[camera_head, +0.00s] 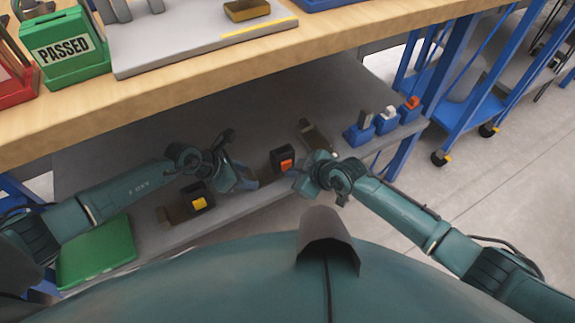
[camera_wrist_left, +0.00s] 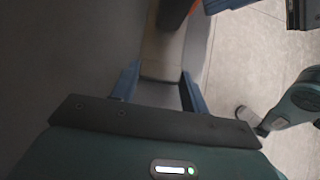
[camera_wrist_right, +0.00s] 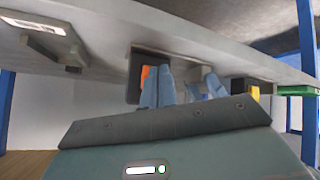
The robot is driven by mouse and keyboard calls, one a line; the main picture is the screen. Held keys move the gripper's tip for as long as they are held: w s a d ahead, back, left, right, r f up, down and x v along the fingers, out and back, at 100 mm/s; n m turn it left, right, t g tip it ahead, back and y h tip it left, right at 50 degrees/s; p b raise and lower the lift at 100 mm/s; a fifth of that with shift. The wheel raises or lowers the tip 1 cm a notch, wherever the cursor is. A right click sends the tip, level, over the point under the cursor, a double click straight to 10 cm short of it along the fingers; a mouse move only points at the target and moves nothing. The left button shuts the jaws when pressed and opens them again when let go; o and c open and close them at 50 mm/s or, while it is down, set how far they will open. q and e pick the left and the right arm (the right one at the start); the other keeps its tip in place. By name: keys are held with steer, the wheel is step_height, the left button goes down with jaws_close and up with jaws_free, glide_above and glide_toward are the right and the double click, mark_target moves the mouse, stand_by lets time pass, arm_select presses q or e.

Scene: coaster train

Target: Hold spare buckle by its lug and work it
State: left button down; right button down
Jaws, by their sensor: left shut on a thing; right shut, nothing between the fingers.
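A black buckle with an orange button (camera_head: 284,160) is over the grey lower shelf, between my two grippers. My left gripper (camera_head: 247,181) is shut on its tan lug, which shows between the fingers in the left wrist view (camera_wrist_left: 161,68). The orange button is only partly seen at the top there. My right gripper (camera_head: 303,182) is shut and empty, close on the right of the buckle. In the right wrist view the buckle's dark housing (camera_wrist_right: 133,78) is just beyond the fingers; I cannot tell whether they touch it.
Another black buckle with a yellow button (camera_head: 199,199) lies on the shelf (camera_head: 95,160) at left. A tan plate (camera_head: 320,138) lies behind the orange-button buckle. Several blue stands (camera_head: 386,124) are at right, a green bin (camera_head: 97,252) at left. The wooden bench (camera_head: 200,86) overhangs the shelf.

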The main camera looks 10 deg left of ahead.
arm_select(q)
steer(key=shift+f, duration=0.1)
arm_select(e)
steer(key=shift+w+a, duration=0.25)
steer(key=shift+w, duration=0.1)
stand_by(0.6)
steer(key=shift+s+d, duration=0.5)
steer(key=shift+s, duration=0.2)
steer(key=shift+s, duration=0.1)
steer(key=s+d, duration=0.1)
steer(key=s, duration=0.1)
steer(key=s+d, duration=0.2)
stand_by(0.3)
stand_by(0.4)
arm_select(q)
steer(key=c, duration=0.7)
jaws_free()
steer(key=shift+o, duration=0.2)
